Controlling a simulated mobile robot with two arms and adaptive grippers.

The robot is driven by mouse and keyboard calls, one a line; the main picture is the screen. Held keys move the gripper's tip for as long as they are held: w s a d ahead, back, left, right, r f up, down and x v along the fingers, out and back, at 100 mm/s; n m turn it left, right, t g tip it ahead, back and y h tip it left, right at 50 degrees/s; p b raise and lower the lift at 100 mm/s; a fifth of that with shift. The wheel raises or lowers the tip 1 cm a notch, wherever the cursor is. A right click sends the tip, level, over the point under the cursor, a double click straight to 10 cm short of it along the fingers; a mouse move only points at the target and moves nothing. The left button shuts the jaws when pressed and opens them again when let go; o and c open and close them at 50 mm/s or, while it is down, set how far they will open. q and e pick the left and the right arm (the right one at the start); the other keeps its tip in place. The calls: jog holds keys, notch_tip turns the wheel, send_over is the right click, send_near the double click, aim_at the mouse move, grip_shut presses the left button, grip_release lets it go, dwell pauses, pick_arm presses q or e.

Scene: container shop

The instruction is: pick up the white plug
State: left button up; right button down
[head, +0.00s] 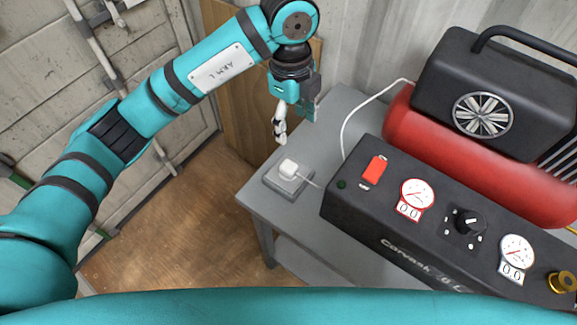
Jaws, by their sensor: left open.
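The white plug (288,168) sits on a small grey block (277,182) near the left corner of the grey table. A white cable shows at the block's right side. My left gripper (280,138) hangs from above, just behind the plug and slightly to its left in the head view. Its fingers point down, apart from the plug, and it is open with nothing seen in it. My right gripper is not in the picture.
A black control box (440,225) with gauges, a knob and a red switch stands right of the plug. A red and black compressor (420,135) stands behind it. A white cable (346,125) arches over the grey table (262,207). Wooden floor lies left.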

pick_arm(q)
jog(key=p, duration=0.2)
send_over(289, 165)
jog(key=shift+y, duration=0.3)
notch_tip(289, 165, down, 12)
jog(key=shift+s+r, duration=0.15)
jog(key=shift+r, duration=0.05)
notch_tip(289, 165, down, 5)
jog(key=shift+r+p, duration=0.15)
jog(key=shift+p, duration=0.45)
jog(key=shift+f, duration=0.4)
jog(key=shift+c, duration=0.3)
grip_shut()
